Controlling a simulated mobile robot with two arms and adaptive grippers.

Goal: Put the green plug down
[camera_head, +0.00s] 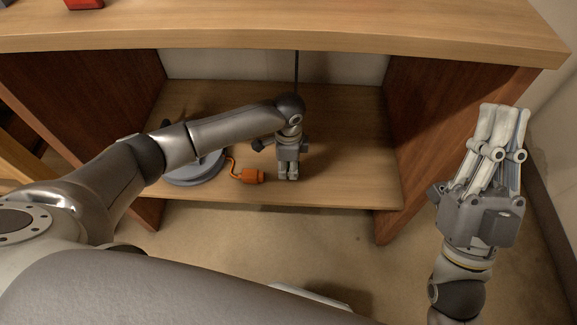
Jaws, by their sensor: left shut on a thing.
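My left gripper (288,178) points down over the front part of the wooden shelf (330,185). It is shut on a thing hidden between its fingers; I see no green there. No green plug shows in the head view. An orange plug (251,177) on an orange cord lies on the shelf, just left of my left gripper and apart from it. My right gripper (505,110) is raised at the right, outside the shelf unit, fingers upward. No object shows in it, and I cannot tell how far its fingers are apart.
A grey round-based device (197,172) stands on the shelf, partly behind my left arm. A thin dark cord (296,68) hangs at the back. A wooden top (300,28) overhangs the shelf, with a red object (84,4) on it. The shelf's right part is clear.

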